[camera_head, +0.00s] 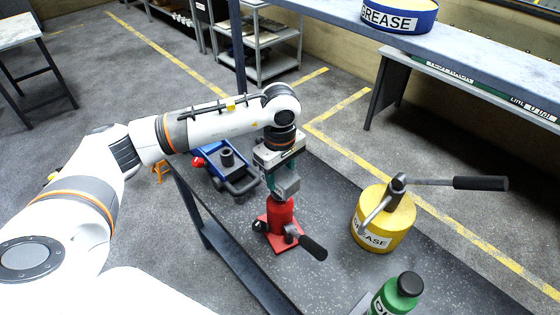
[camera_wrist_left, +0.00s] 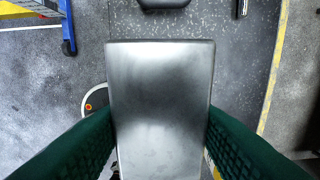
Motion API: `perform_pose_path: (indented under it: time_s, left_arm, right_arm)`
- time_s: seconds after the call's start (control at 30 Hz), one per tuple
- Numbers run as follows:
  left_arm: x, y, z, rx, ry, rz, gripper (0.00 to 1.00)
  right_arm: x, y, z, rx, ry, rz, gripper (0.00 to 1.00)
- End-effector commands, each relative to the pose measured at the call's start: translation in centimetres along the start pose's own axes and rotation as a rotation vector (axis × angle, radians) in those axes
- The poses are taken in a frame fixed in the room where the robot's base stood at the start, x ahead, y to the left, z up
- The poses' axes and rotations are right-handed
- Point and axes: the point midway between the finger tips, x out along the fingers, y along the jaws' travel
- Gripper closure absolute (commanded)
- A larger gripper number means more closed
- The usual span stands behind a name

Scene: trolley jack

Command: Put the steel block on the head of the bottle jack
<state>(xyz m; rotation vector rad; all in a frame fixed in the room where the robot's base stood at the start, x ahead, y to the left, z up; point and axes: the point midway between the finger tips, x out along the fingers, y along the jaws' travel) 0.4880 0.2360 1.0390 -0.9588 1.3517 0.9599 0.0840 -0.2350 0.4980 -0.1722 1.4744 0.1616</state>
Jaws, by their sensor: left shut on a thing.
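The grey steel block (camera_head: 287,184) is between the green fingers of my left gripper (camera_head: 281,172), which is shut on it. In the left wrist view the block (camera_wrist_left: 160,110) fills the middle, with a green finger on each side. The red bottle jack (camera_head: 281,214) stands upright on the dark bench, with its black-handled lever toward the lower right. In the head view the block is directly above the jack and covers its head. I cannot tell whether block and head touch. My right gripper is not in view.
A blue trolley jack (camera_head: 229,170) stands left of the bottle jack on the bench (camera_head: 325,205). A yellow grease can (camera_head: 375,238) with a long pump handle stands to the right. A green bottle (camera_head: 391,298) stands at the front. A raised shelf holds a blue grease tin (camera_head: 398,18).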

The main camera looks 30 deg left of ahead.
Motion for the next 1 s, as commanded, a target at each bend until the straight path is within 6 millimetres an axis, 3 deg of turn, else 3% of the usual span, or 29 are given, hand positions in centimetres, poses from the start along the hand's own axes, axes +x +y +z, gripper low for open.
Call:
perform_pose_path:
  time_s: [0.47, 0.5, 0.6, 1.0]
  left_arm:
    - [0.73, -0.17, 0.0, 0.001, 0.0, -0.009, 1.0]
    - [0.93, -0.01, -0.02, 0.001, 0.0, -0.001, 0.5]
    - [0.91, 0.0, -0.02, 0.001, 0.0, -0.001, 0.33]
    - [0.32, -0.07, 0.0, 0.0, 0.0, -0.003, 0.33]
  right_arm:
    - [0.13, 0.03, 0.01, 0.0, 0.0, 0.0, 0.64]
    - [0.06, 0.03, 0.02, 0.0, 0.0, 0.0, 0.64]
    - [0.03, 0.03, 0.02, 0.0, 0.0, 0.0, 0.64]
    - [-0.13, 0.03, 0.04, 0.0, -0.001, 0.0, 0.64]
